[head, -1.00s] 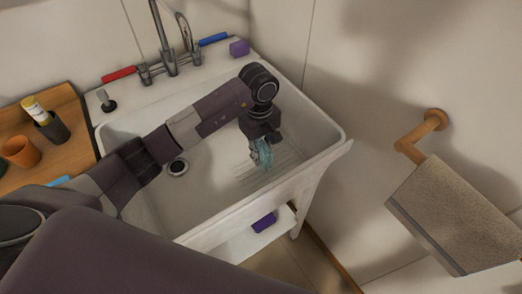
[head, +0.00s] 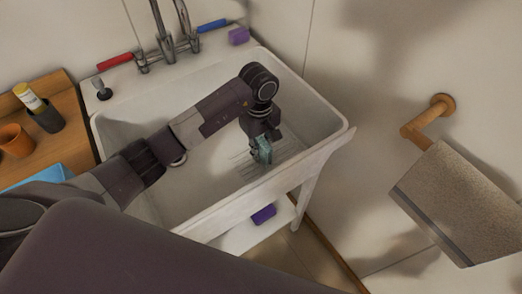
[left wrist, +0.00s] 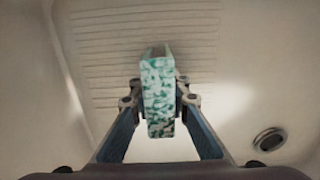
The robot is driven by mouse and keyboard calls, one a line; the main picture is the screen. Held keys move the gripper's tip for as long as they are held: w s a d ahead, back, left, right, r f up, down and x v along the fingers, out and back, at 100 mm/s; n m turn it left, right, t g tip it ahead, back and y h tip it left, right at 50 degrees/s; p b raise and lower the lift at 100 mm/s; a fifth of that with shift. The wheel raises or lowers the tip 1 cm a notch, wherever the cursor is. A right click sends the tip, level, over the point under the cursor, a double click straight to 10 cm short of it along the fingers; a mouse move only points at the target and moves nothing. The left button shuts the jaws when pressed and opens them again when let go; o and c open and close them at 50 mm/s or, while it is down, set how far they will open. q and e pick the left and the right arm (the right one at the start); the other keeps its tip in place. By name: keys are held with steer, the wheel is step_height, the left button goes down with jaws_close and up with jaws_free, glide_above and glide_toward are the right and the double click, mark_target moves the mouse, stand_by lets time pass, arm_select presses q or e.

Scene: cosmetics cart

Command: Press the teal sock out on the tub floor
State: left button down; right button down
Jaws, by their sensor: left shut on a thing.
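The teal sock (head: 264,153) shows as a small teal-and-white mottled block inside the white tub (head: 318,112). In the left wrist view the sock (left wrist: 158,90) stands upright between the two fingers, over the ridged part of the tub floor (left wrist: 100,48). My left gripper (head: 262,143) points down into the tub and is shut on the sock; its fingers (left wrist: 158,108) touch the sock on both sides. Whether the sock's lower end touches the floor I cannot tell. My right gripper is out of view.
The drain (left wrist: 268,140) lies to the right in the left wrist view. Taps (head: 170,45), a red bar (head: 115,62), a blue bar (head: 212,26) and a purple block (head: 239,36) are along the back ledge. A wooden side top (head: 62,90) is at left.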

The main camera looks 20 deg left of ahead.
arm_select(q)
steer(key=shift+f+b, duration=0.7)
steer(key=shift+b, duration=0.1)
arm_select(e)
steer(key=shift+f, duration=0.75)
